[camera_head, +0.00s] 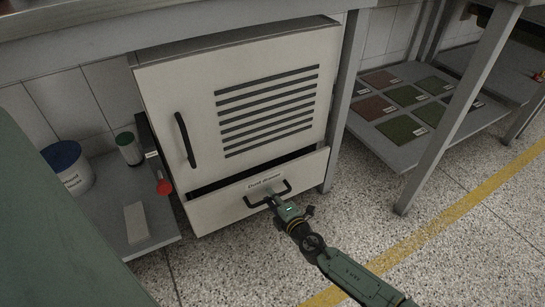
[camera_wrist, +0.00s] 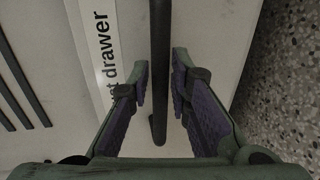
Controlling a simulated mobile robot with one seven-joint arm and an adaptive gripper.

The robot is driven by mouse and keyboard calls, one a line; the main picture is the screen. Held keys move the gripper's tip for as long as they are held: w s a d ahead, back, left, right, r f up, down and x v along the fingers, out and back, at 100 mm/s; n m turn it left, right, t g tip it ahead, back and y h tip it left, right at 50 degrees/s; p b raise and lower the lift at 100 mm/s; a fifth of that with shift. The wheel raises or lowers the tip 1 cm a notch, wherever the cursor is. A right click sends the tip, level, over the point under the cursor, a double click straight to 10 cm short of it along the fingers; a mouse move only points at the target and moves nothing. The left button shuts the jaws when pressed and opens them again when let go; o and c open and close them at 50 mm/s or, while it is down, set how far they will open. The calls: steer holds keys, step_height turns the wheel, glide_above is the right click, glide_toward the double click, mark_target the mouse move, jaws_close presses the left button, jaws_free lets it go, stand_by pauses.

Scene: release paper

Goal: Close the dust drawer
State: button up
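The dust drawer (camera_head: 225,212) is the low cream front at the bottom of the cabinet. It stands part way out, with a dark gap above its front. A label and a black bar handle (camera_head: 250,203) are on it. My gripper (camera_head: 276,200) is at the handle's right half. In the wrist view my gripper (camera_wrist: 160,78) is open, with one finger on each side of the handle bar (camera_wrist: 160,35). Small gaps show between the bar and the fingers. The drawer front (camera_wrist: 212,35) and part of its label (camera_wrist: 102,50) show behind.
The cabinet door (camera_head: 190,90) above is shut. A table leg (camera_head: 347,100) stands right of the cabinet. A low shelf (camera_head: 165,225) with a blue-lidded tub (camera_head: 72,172) is at left. Speckled floor (camera_head: 330,215) in front is clear.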

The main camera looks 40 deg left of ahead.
mark_target(266, 187)
jaws_close()
steer(key=shift+a, duration=0.1)
stand_by(0.4)
steer(key=x, duration=0.2)
steer(key=r+x, duration=0.1)
steer(key=x, duration=0.1)
steer(key=shift+w, duration=0.15)
steer(key=shift+a, duration=0.1)
steer(key=shift+o, duration=1.7)
jaws_free()
steer(key=shift+a, duration=0.15)
steer(key=shift+o, duration=0.2)
